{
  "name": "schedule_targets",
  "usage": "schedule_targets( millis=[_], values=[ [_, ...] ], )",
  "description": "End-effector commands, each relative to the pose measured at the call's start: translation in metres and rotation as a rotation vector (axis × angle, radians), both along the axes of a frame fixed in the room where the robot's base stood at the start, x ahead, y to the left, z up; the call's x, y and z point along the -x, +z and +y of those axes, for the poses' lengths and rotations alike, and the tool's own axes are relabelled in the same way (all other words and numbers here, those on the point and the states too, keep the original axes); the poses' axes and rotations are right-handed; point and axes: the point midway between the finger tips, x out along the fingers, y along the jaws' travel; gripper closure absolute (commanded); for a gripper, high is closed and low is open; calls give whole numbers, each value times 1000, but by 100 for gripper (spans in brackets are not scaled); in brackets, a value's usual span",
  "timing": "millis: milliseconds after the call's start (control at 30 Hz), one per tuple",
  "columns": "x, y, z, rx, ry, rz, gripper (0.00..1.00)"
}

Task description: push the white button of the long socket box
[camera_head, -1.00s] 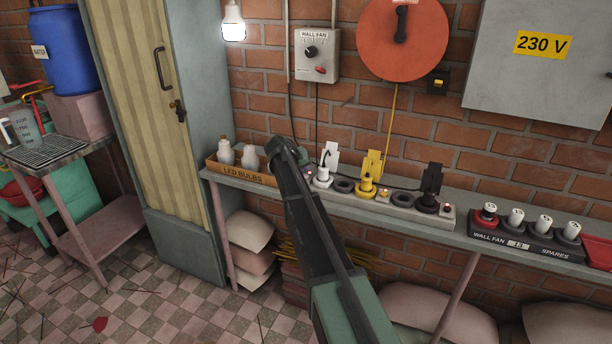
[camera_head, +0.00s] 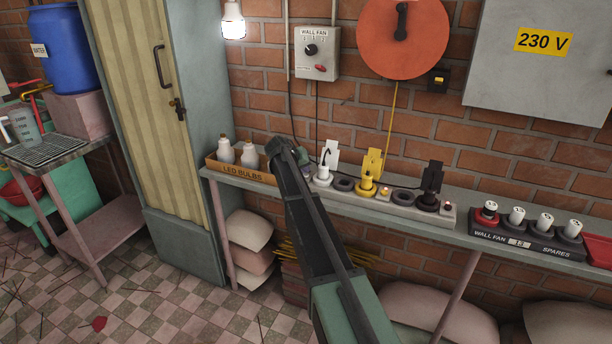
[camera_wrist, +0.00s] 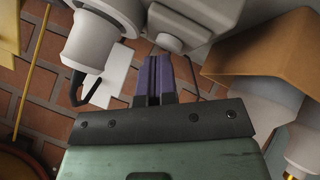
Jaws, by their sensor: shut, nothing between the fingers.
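The long socket box (camera_head: 400,213) lies on the wall shelf. It carries a white plug (camera_head: 323,177), a yellow plug (camera_head: 366,187) and a black plug (camera_head: 428,201), with small buttons between.
The LED bulbs box (camera_head: 240,172) stands close left of my gripper; it also shows in the wrist view (camera_wrist: 262,50). The brick wall, fan control (camera_head: 317,55) and red disc (camera_head: 402,40) are behind.

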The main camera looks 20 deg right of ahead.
Motion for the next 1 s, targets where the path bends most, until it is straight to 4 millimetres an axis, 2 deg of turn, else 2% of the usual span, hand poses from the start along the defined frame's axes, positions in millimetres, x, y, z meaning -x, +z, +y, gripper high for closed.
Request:
schedule_targets(
  millis=[267,500,767,1000],
  values=[
    [0,-1,0,0,0,0,100],
    [0,9,0,0,0,0,100],
    [0,9,0,0,0,0,100],
    [0,38,0,0,0,0,100]
  ],
)
